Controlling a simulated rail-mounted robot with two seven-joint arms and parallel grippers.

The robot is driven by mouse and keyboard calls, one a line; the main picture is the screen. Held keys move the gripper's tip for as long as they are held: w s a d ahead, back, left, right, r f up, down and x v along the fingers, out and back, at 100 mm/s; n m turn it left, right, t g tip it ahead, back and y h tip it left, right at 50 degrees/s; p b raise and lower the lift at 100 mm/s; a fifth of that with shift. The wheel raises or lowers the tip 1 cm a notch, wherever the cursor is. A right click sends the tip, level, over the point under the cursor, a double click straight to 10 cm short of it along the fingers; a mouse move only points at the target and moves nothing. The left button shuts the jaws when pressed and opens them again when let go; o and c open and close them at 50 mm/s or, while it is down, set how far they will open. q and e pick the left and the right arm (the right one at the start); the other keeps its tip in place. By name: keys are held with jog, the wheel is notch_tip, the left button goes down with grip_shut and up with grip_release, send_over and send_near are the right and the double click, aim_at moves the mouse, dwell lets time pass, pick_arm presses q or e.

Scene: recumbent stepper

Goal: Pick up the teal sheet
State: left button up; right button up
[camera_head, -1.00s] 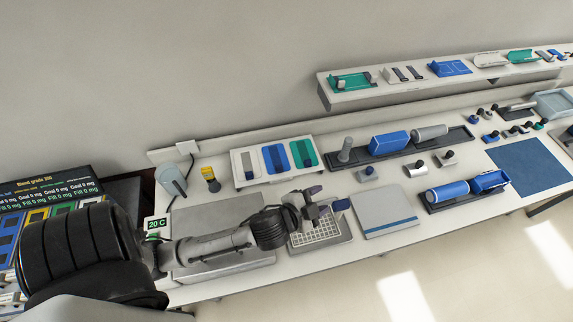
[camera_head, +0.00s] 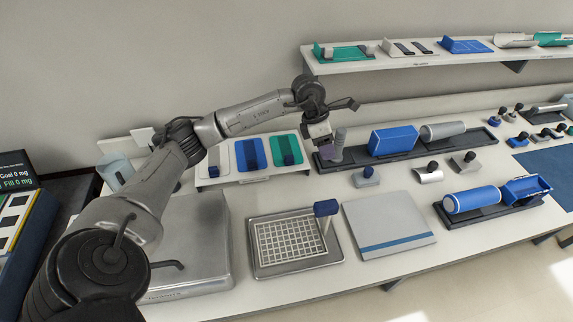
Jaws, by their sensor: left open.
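A teal sheet (camera_head: 295,156) lies at the right end of a white rack (camera_head: 238,179) on the bench, beside a blue one (camera_head: 243,158) and a grey one. A dark strip runs along the middle of the teal sheet. My left gripper (camera_head: 326,153) points down just right of the teal sheet, apart from it, near a grey upright cylinder (camera_head: 339,143). Its jaws are open, and I see nothing held. My right gripper is out of view.
The wall shelf (camera_head: 400,62) overhangs the back of the bench. A dark tray (camera_head: 484,138) holds a blue block (camera_head: 394,139) and cylinders. A gridded plate (camera_head: 292,241) with a blue-topped post, a grey flat box (camera_head: 385,222) and small stamp-like weights stand in front.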

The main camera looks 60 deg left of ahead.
pick_arm(q)
jog(key=s+a+n+g+y+b, duration=0.1)
jog(key=s+a+g+y+b, duration=0.2)
jog(key=a, duration=0.8)
jog(key=y+b, duration=0.1)
send_over(290, 156)
jog(key=shift+n+t, duration=0.3)
notch_tip(290, 156, down, 6)
jog(key=shift+w+f, duration=0.15)
jog(key=shift+f, duration=1.15)
notch_tip(290, 156, down, 4)
jog(key=shift+f+b, duration=0.1)
jog(key=shift+b, duration=0.6)
jog(key=c, duration=0.4)
grip_shut()
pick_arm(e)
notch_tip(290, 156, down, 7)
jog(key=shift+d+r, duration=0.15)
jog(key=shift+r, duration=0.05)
